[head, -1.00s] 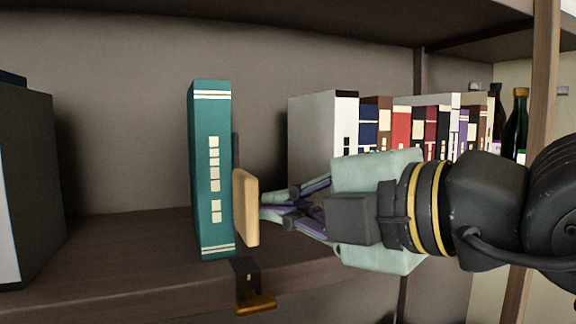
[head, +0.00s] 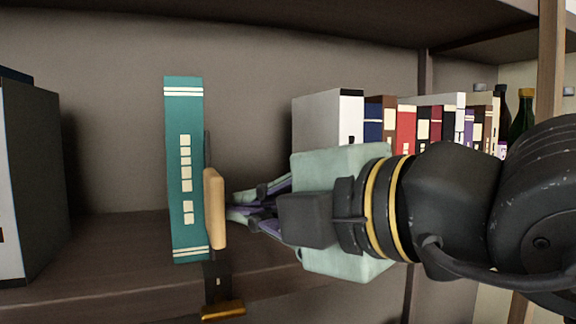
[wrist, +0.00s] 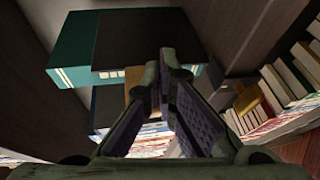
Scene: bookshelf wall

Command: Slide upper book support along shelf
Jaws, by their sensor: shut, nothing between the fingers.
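The upper book support has a tan wooden pad (head: 215,208) and a dark bracket with a brass clamp (head: 222,310) at the shelf's front edge. The teal book (head: 184,170) stands upright against its left side. My gripper (head: 236,212) is shut and empty, its fingertips at the right side of the pad. Whether they touch it I cannot tell for sure. In the wrist view the closed fingers (wrist: 165,85) point at the pad (wrist: 134,82), with the support's dark plate (wrist: 150,40) and the teal book (wrist: 75,55) beyond.
A dark binder-like block (head: 40,175) stands at the left, with bare shelf (head: 115,245) between it and the teal book. A row of books (head: 405,125) stands behind my gripper at the right. Bottles (head: 522,118) show beyond the upright post (head: 549,70).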

